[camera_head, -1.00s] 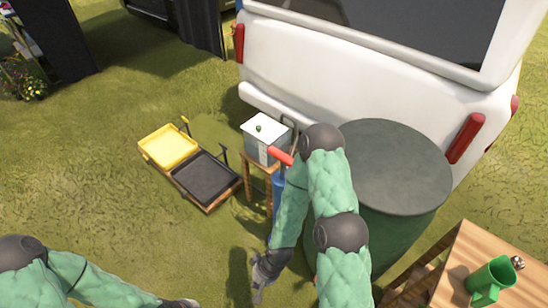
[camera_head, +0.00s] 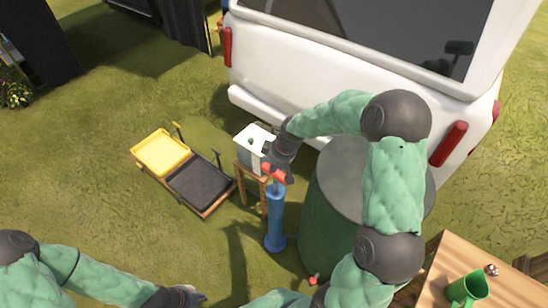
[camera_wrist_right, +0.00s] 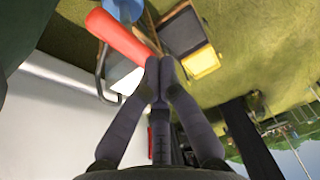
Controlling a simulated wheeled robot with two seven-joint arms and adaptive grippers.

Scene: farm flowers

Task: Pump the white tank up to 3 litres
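The white tank (camera_head: 252,148) is a box with a white top and a small green knob, standing on a small wooden stand. Its level marks are too small to read. The blue pump (camera_head: 275,222) stands upright on the grass in front, with a red crossbar handle (camera_head: 274,174). My right gripper (camera_head: 272,160) is at the handle. In the right wrist view its fingertips (camera_wrist_right: 160,68) are nearly together beside one end of the red handle (camera_wrist_right: 122,36); I cannot tell whether they hold it. My left gripper (camera_head: 198,298) is low, away from the pump, its fingers unclear.
A tray pair with a yellow half (camera_head: 161,152) and a black half (camera_head: 200,182) lies left of the stand. A green barrel (camera_head: 325,225) is close on the right, with a white van (camera_head: 320,95) behind. A green jug (camera_head: 466,288) stands on a wooden table.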

